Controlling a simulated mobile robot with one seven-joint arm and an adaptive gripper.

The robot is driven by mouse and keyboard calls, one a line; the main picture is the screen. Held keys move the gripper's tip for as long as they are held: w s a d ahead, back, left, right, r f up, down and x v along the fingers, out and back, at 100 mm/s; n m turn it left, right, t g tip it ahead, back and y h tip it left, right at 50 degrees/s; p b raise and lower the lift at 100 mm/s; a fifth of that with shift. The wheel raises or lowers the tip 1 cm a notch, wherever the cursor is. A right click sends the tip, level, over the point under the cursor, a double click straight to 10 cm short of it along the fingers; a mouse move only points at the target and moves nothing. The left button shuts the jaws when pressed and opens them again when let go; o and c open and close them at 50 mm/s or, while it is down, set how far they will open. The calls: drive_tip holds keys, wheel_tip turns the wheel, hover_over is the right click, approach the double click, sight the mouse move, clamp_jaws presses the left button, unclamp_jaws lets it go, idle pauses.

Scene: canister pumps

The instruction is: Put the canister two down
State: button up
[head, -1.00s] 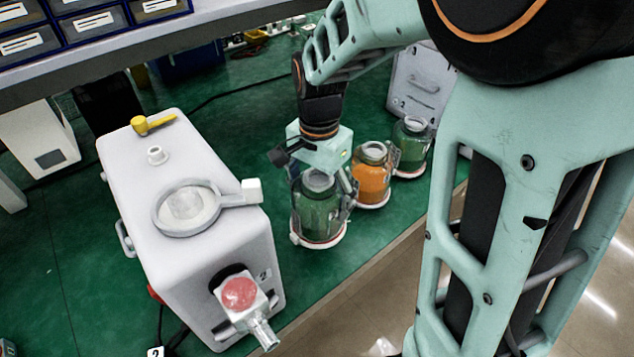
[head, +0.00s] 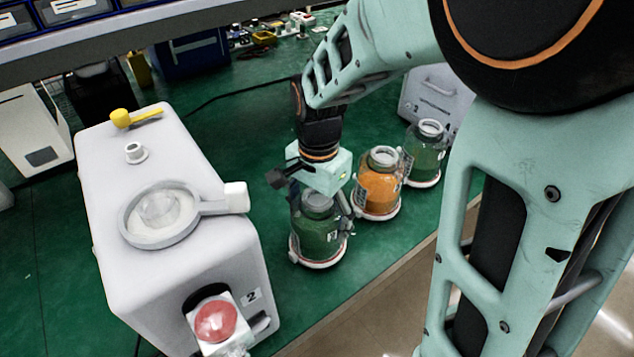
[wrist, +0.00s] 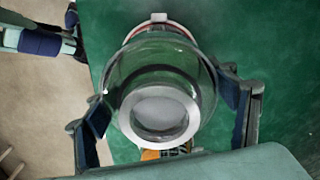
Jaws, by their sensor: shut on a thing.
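A green glass canister (head: 315,236) with a grey ring-shaped lid is in my gripper (head: 322,208) in the head view. A small label shows on its side; I cannot read it surely. In the wrist view, the canister (wrist: 158,75) lies between the two dark fingers of my gripper (wrist: 165,108), which are shut on its sides. A round white base with a red rim (head: 318,264) shows under the canister, and its edge (wrist: 160,22) also shows in the wrist view. The canister looks upright at this base; I cannot tell whether its bottom touches it.
A white pump marked 2 (head: 180,240), with a round port, a yellow lever and a red knob, stands to the left. An orange canister (head: 378,190) and another green canister (head: 425,158) stand on bases behind to the right. Green bench lies bare between pump and canisters.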

drive_tip(key=o, duration=1.2)
drive_tip(key=shift+f, duration=0.2)
drive_tip(key=o, duration=0.5)
drive_tip(key=shift+r, duration=0.1)
wheel_tip(320, 180, up, 12)
drive_tip(key=shift+r+p, duration=0.15)
drive_tip(key=shift+p, duration=0.8)
